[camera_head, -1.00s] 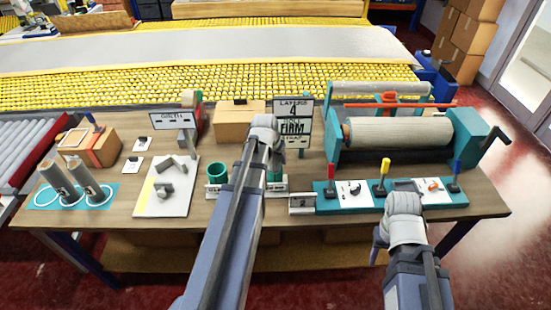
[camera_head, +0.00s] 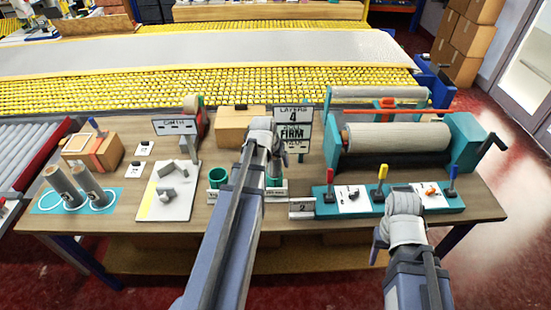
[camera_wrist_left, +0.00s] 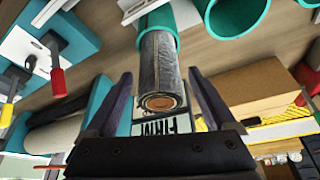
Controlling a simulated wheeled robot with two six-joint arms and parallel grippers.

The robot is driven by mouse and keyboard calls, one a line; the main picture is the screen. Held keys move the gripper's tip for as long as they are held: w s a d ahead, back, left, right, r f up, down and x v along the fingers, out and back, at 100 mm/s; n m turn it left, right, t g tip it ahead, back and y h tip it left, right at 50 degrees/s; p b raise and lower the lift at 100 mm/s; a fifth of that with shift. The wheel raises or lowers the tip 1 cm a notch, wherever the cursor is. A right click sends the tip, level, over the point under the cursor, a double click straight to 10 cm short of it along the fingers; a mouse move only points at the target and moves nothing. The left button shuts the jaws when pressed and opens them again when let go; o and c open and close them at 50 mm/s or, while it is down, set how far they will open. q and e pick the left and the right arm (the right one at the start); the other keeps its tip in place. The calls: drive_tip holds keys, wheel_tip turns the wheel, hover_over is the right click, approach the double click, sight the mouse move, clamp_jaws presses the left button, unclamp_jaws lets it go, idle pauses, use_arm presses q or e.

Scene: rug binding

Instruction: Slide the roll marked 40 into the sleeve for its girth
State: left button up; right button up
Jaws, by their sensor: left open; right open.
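In the left wrist view a dark grey roll (camera_wrist_left: 161,72) with an orange core stands partly inside a green sleeve (camera_wrist_left: 156,22). My left gripper (camera_wrist_left: 160,78) is open, with a finger on either side of the roll and gaps showing. I cannot read a number on this roll. More green sleeves (camera_wrist_left: 238,14) are beside it; one shows left of my left arm in the head view (camera_head: 217,177). Two grey rolls (camera_head: 63,184) (camera_head: 88,181) stand on a blue mat at the far left. My right gripper (camera_head: 383,246) is open and empty near the table's front edge.
A winding machine (camera_head: 400,137) with a crank stands at the back right, behind a teal lever panel (camera_head: 325,207). A girth sign and gauge board (camera_head: 172,200) stand left of the sleeves. A cardboard box (camera_head: 236,122) and a FIRM sign (camera_head: 293,130) are behind.

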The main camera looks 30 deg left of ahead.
use_arm(q)
drive_tip(key=p+v, duration=0.7)
drive_tip(key=v, duration=0.2)
drive_tip(key=shift+r+p, duration=0.2)
drive_tip(key=shift+p, duration=0.15)
drive_tip(key=s+d+m+g, duration=0.1)
drive_tip(key=s+d, duration=0.3)
drive_tip(key=d, duration=0.6)
drive_tip(key=s+d+f+m+g, duration=0.1)
drive_tip(key=s+d, duration=0.3)
drive_tip(key=d, duration=0.6)
drive_tip(key=s+d+m+g, duration=0.2)
drive_tip(key=s+d, duration=0.3)
drive_tip(key=d, duration=0.5)
drive_tip(key=shift+f+m+g+y, duration=0.3)
drive_tip(key=shift+m, duration=0.5)
